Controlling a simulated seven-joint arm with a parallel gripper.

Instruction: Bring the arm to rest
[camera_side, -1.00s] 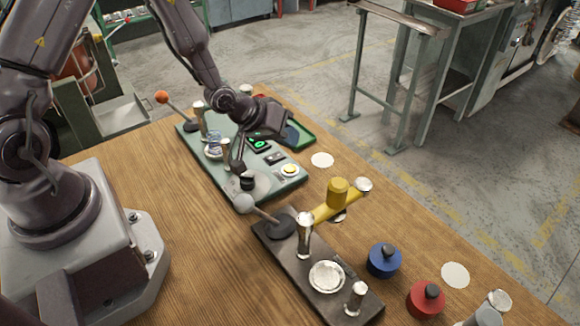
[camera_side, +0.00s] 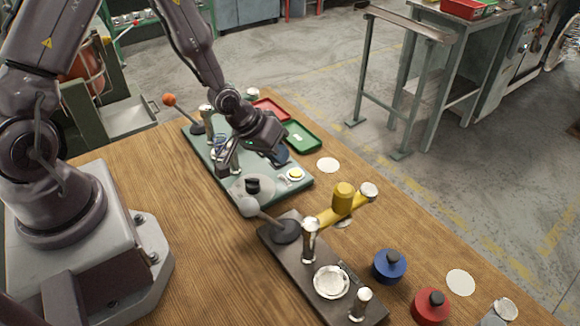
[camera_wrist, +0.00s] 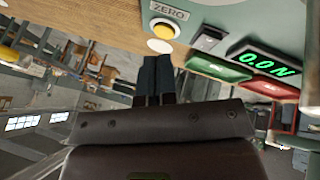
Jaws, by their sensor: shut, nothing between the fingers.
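My gripper (camera_side: 222,166) is shut and empty. In the side view it hangs over the pale green tester panel (camera_side: 283,190), left of and above a black knob (camera_side: 253,185), with a visible gap. Its arm hides part of the panel and the display there. In the wrist view my gripper's dark fingers (camera_wrist: 157,72) are together with nothing between them. Beyond them show a yellow button (camera_wrist: 162,30) under a ZERO label and a display (camera_wrist: 265,64) reading 0.0 N.
A red tray (camera_side: 270,108) and a green tray (camera_side: 303,136) lie behind the panel. Blue (camera_side: 389,266) and red (camera_side: 431,306) knobbed discs sit at right. The wood tabletop (camera_side: 190,240) is clear at left.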

